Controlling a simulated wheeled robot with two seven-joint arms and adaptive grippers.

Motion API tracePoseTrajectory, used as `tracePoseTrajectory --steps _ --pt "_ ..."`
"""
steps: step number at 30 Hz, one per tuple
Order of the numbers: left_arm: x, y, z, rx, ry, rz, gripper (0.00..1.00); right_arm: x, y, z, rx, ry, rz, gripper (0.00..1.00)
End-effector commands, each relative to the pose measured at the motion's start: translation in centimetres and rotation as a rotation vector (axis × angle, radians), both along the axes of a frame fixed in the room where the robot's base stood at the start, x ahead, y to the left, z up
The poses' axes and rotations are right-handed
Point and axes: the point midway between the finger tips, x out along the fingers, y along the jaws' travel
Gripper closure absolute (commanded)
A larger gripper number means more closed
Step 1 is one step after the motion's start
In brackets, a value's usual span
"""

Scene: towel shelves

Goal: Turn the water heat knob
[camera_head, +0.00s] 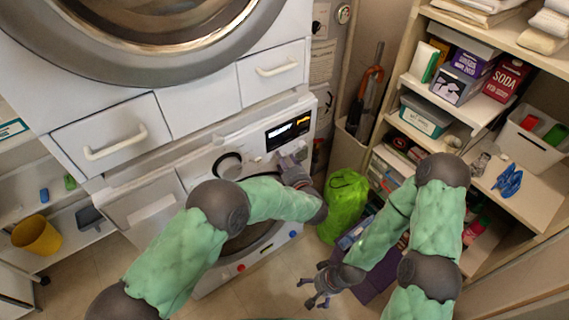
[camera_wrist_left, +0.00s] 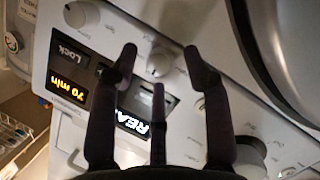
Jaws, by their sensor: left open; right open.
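The washing machine's white control panel (camera_head: 250,147) is in the head view, with a lit display (camera_head: 288,132). My left gripper (camera_head: 292,163) is at the panel below the display. In the left wrist view its dark fingers (camera_wrist_left: 160,58) are open, and a small round white knob (camera_wrist_left: 159,65) shows between the fingertips; contact cannot be told. Another small knob (camera_wrist_left: 75,14) is at the upper left, and a larger dial (camera_wrist_left: 249,153) is at the lower right. I cannot read which is the water heat knob. My right gripper (camera_head: 319,285) is open and empty, low over the floor.
A second machine with a round door (camera_head: 150,45) and drawers (camera_head: 107,140) is above. A green bag (camera_head: 344,205) stands right of the washer. Shelves with boxes (camera_head: 507,78) and a white bin (camera_head: 530,140) are at the right. A yellow bucket (camera_head: 38,235) is at the left.

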Motion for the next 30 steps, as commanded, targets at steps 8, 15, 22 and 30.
tracePoseTrajectory --steps 8,15,22,30 --pt "0.4 0.1 0.0 0.001 0.000 -0.002 0.51 0.0 0.0 -0.1 0.000 0.000 0.000 0.08" --pt "0.3 0.1 0.0 0.001 0.000 -0.002 0.99 0.0 0.0 -0.1 0.000 0.000 0.000 0.08" --pt "0.3 0.1 -0.1 0.003 0.003 -0.001 1.00 0.0 0.0 0.0 0.000 0.000 0.000 0.08" --pt "0.3 0.1 0.2 0.064 0.049 -0.001 1.00 0.0 0.0 1.6 0.000 0.000 0.000 0.08"
